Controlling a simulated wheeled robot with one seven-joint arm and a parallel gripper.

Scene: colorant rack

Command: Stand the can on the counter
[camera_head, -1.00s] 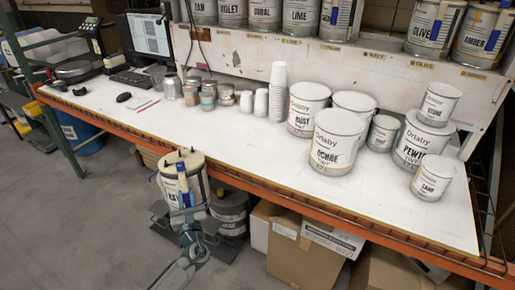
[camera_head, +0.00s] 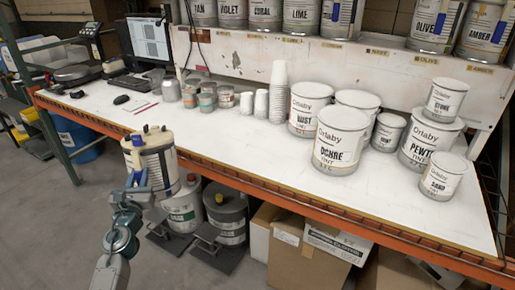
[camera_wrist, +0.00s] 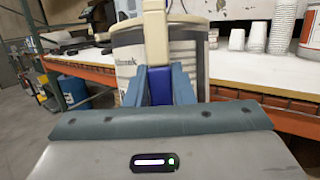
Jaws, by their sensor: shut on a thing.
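The can (camera_head: 159,165) is a white-labelled paint can with a cream clamp fitting and a blue part on it. My gripper (camera_head: 140,172) is shut on it at its front side. The can hangs upright in front of the counter's orange front edge, with its top near the counter's height. In the wrist view the can (camera_wrist: 190,65) fills the middle, with the blue grip piece (camera_wrist: 160,85) between my gripper's fingers (camera_wrist: 160,88). The white counter (camera_head: 235,142) runs behind it. The can's lower part is hidden in the wrist view.
The counter's front middle is clear. Paint cans such as OCHRE (camera_head: 341,140) and PEWTER (camera_head: 430,137) stand at the right. Stacked cups (camera_head: 279,92) and small tins (camera_head: 207,100) stand at the back. Containers (camera_head: 226,212) and boxes (camera_head: 300,245) sit below.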

